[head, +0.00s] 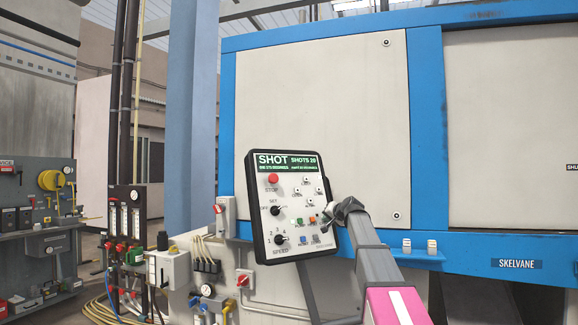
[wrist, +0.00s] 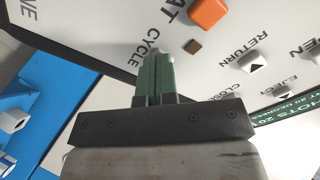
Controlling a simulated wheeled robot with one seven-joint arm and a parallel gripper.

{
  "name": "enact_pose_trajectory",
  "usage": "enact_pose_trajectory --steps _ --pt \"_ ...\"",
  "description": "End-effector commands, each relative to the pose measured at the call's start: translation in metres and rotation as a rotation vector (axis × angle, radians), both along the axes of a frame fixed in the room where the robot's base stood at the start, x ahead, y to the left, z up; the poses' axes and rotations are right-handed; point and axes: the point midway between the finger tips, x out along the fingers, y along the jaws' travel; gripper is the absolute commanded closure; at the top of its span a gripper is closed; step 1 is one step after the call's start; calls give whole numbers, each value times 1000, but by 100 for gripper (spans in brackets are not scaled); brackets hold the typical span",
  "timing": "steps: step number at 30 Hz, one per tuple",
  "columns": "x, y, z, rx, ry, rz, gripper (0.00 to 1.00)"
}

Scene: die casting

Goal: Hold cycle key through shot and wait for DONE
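The control panel (head: 285,242) is a dark-framed box with a pale face. Its green screen (head: 287,162) reads SHOT and SHOTS 20; the smaller lines are hard to read. My gripper (head: 325,224) is at the panel's lower right. In the wrist view my gripper (wrist: 166,50) has its green fingers together, with the tips at the panel face beside the CYCLE label (wrist: 152,44). The cycle key is mostly or wholly hidden by the tips, so I cannot tell how far it is pressed. No DONE shows on the screen.
A red STOP button (head: 273,179) is at upper left on the panel. The blue-framed machine (head: 320,100) stands behind. Hoses and valves (head: 130,250) are at left.

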Motion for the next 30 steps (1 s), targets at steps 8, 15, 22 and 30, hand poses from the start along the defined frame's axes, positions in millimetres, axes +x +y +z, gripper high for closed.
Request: enact_pose_trajectory --steps 8,15,22,30 --pt "0 0 0 0 0 0 100" --pt "-10 -5 3 0 0 0 100" --pt "-23 -11 9 1 -1 0 100" --pt "-39 -19 15 0 -1 -1 100"
